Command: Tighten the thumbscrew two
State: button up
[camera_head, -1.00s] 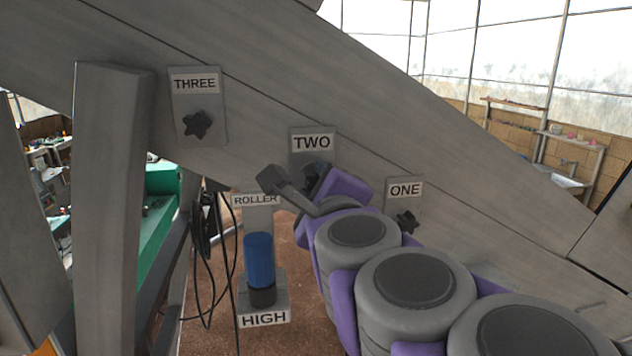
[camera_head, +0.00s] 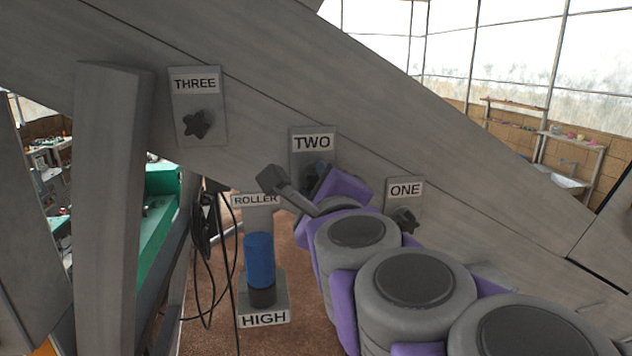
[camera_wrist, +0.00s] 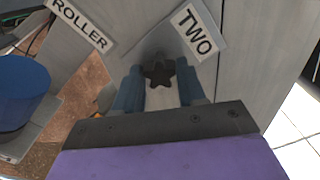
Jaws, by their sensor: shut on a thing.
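Thumbscrew two is a dark star-shaped knob (camera_wrist: 158,74) under the TWO label (camera_head: 312,143) on a grey beam. In the wrist view the label (camera_wrist: 198,31) appears tilted. My gripper (camera_wrist: 158,88) has one blue-grey finger on each side of the knob, shut on it. In the head view my gripper (camera_head: 316,175) reaches the plate from below, and my arm hides most of the knob.
Thumbscrew three (camera_head: 197,124) is on the beam at upper left. Thumbscrew one (camera_head: 406,221) is at lower right, close to my arm. A blue roller handle (camera_head: 259,260) stands left of my arm, above a HIGH label. Black cables (camera_head: 207,250) hang left of it.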

grip_shut()
jog(key=shift+m+b, duration=0.85)
jog(key=shift+m, duration=0.65)
jog(key=o, duration=0.9)
grip_release()
jog(key=shift+s, duration=0.15)
